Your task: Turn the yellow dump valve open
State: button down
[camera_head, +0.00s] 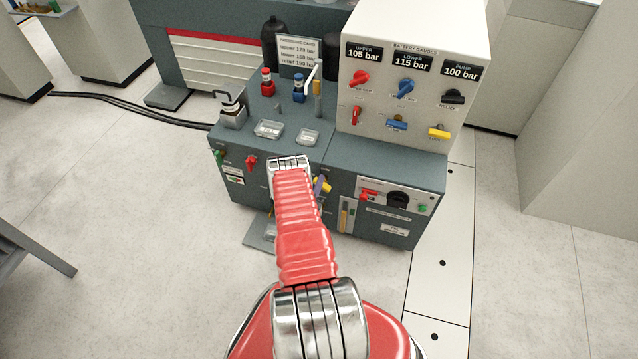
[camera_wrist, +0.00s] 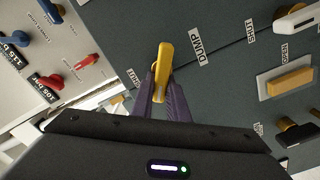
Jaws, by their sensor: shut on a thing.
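The yellow dump valve handle (camera_wrist: 163,68) stands upright in the wrist view, left of a white DUMP label (camera_wrist: 200,48). A SHUT label (camera_wrist: 130,77) lies to the handle's left. My gripper (camera_wrist: 160,88) is shut on the handle, one purple finger on each side. The fingers hide part of its lower end and the valve's base. In the head view, my arm reaches the cabinet front. The yellow handle (camera_head: 324,185) shows small beside the purple fingers, partly hidden by my arm.
The grey cabinet (camera_head: 385,165) carries a gauge panel (camera_head: 405,90) with red, blue, black and yellow knobs. A red knob (camera_head: 251,162) sits left of my arm. In the wrist view, a yellow bar (camera_wrist: 290,83) and a white handle (camera_wrist: 297,20) are to the right.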

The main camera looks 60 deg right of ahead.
jog(key=n, duration=0.3)
jog(key=shift+w+f+n, duration=0.25)
jog(key=shift+f+n, duration=0.1)
jog(key=shift+n, duration=0.05)
jog(key=shift+f+n, duration=0.15)
jog(key=shift+n, duration=0.65)
jog(key=shift+f+n, duration=0.15)
jog(key=shift+n, duration=0.65)
jog(key=c, duration=1.7)
grip_release()
jog(key=shift+a, duration=0.15)
jog(key=a, duration=0.4)
jog(key=s+a, duration=0.1)
jog(key=a, duration=0.4)
jog(key=s+a, duration=0.1)
jog(key=a, duration=0.3)
jog(key=shift+s+a, duration=0.1)
jog(key=shift+a, duration=0.1)
